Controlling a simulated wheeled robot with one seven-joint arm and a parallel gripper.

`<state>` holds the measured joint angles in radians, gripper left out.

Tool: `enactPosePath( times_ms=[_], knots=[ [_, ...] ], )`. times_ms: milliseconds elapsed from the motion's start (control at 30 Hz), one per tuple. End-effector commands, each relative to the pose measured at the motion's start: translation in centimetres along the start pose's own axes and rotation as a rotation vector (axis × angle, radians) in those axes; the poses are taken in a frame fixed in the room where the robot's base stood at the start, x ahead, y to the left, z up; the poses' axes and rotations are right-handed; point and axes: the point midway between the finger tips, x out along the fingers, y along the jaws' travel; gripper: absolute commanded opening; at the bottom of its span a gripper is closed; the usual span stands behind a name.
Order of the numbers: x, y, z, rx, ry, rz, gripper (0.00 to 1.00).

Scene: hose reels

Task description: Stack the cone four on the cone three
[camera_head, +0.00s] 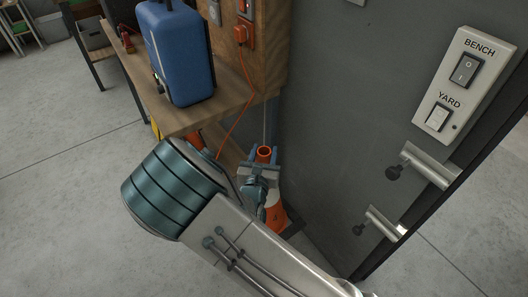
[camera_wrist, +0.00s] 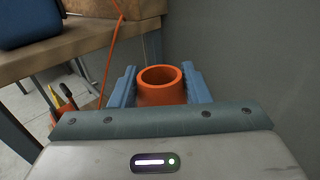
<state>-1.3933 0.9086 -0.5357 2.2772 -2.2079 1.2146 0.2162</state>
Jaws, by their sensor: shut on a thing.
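My gripper (camera_head: 261,170) is shut on an orange cone (camera_head: 264,154) near its open top. In the wrist view the cone's round rim (camera_wrist: 160,76) sits between the two blue fingers (camera_wrist: 160,88), and its lower part is hidden by my wrist. Below my gripper in the head view, an orange surface with a white band (camera_head: 276,214) shows beside the grey wall. I cannot tell whether it belongs to the held cone or to another cone under it. No numbers are readable on the cones.
A wooden bench (camera_head: 215,108) with a blue case (camera_head: 177,50) stands at the left. An orange cord (camera_head: 238,115) hangs from its wall socket past the bench edge. The grey wall (camera_head: 345,130) is close on the right, with pegs (camera_head: 427,168) and a switch panel (camera_head: 460,85).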

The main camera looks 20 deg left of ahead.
Motion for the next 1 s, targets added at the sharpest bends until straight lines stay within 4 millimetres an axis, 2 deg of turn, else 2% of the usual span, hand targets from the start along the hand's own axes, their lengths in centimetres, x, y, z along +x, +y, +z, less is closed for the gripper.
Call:
enactPosePath(
  times_ms=[1000],
  knots=[
    [0.1, 0.0, -8.7, 0.003, -0.007, -0.002, 0.0]
  ],
)
